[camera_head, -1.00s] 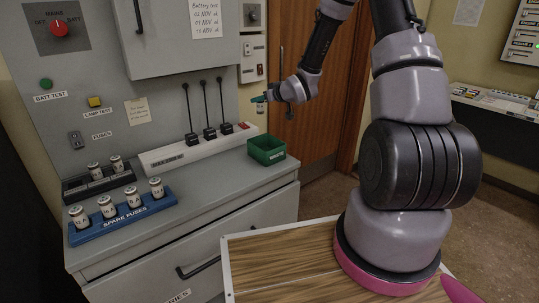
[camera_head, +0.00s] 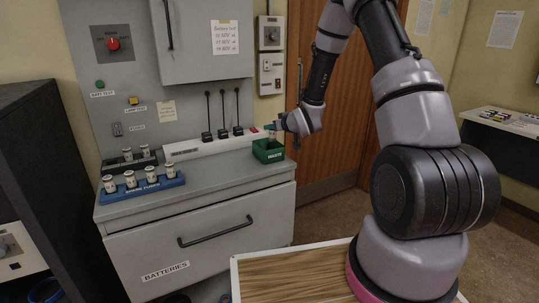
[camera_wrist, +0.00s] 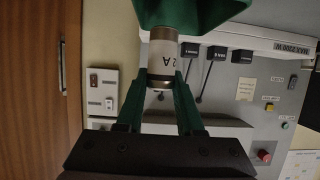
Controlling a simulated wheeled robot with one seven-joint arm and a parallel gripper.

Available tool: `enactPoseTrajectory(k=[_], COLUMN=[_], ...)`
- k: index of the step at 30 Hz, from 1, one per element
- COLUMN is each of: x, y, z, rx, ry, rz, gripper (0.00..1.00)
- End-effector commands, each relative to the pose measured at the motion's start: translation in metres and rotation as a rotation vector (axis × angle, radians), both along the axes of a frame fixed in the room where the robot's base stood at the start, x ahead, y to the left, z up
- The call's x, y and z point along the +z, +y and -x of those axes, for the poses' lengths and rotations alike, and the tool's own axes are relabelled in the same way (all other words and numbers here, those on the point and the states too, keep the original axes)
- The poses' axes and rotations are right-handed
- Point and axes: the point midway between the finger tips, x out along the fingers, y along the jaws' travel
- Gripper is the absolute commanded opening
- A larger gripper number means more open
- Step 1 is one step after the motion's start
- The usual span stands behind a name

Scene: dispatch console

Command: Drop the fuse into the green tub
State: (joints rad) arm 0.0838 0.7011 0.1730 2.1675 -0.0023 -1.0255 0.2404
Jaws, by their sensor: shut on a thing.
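My gripper (camera_head: 271,127) is shut on a fuse (camera_wrist: 162,58), a pale cylinder with a metal end cap and "2A" printed on it. In the wrist view the green fingers (camera_wrist: 160,95) pinch its sides. The green tub (camera_head: 269,155), labelled on its front, stands at the right end of the grey counter. In the head view the gripper is just over the tub's opening, with the fuse pointing down toward it. The tub also fills the top of the wrist view (camera_wrist: 190,12), where the fuse's far end meets its edge. The tub's inside is mostly hidden.
A blue spare-fuse rack (camera_head: 143,188) with several fuses stands at the counter's left. A dark fuse holder (camera_head: 131,162) sits behind it. A white strip (camera_head: 190,149) with several black levers runs along the back, close to the tub. The counter's front middle is clear.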

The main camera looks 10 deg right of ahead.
Motion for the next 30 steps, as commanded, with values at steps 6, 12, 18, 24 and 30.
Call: enactPoseTrajectory(k=[6,12,18,24,30], x=[-0.025,-0.034,-0.035,-0.035,-0.035], y=[0.0,0.0,0.0,0.0,0.0], z=[0.0,0.0,0.0,0.0,0.0], rx=[0.0,0.0,0.0,0.0,0.0], ry=[0.001,-0.001,-0.001,-0.001,-0.001], rz=[-0.001,0.001,0.001,0.001,0.0], gripper=[0.0,0.0,0.0,0.71,0.71])
